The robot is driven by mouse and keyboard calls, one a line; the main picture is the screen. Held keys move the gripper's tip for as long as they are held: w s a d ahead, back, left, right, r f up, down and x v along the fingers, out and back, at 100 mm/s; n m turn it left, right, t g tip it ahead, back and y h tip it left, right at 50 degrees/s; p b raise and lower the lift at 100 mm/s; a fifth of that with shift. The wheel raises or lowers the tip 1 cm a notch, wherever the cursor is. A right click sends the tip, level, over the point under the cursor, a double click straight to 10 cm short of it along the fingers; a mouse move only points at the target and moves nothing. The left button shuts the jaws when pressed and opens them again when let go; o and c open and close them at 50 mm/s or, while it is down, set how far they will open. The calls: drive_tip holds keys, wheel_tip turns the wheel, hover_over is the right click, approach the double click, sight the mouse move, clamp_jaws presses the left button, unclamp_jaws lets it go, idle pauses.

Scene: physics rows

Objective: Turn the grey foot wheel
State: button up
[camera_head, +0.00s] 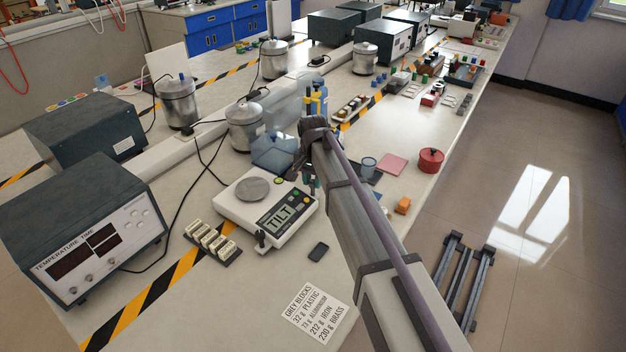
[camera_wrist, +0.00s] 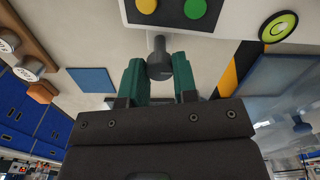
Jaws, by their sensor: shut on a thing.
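The white balance (camera_head: 262,222) stands on the bench, its display reading TILT. It has a round grey pan (camera_head: 252,190) and, in the wrist view, a yellow-green bubble level (camera_wrist: 278,27) near its corner. The grey foot wheel (camera_wrist: 160,66) sticks out from the balance's edge in the wrist view. My gripper (camera_wrist: 159,76) has its two green fingers on either side of the wheel and is shut on it. In the head view my gripper (camera_head: 312,183) is at the balance's right corner, mostly hidden by my arm. A second dark foot (camera_head: 262,241) shows at its front corner.
A row of labelled blocks (camera_head: 212,242) stands left of the balance, and a small dark slab (camera_head: 318,253) lies in front. A printed card (camera_head: 317,310) lies nearer. An orange block (camera_head: 403,206) and red pot (camera_head: 430,160) stand to the right.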

drive_tip(key=shift+c, duration=0.6)
drive_tip(key=shift+n, duration=0.3)
drive_tip(key=n, duration=0.3)
drive_tip(key=shift+n, duration=2)
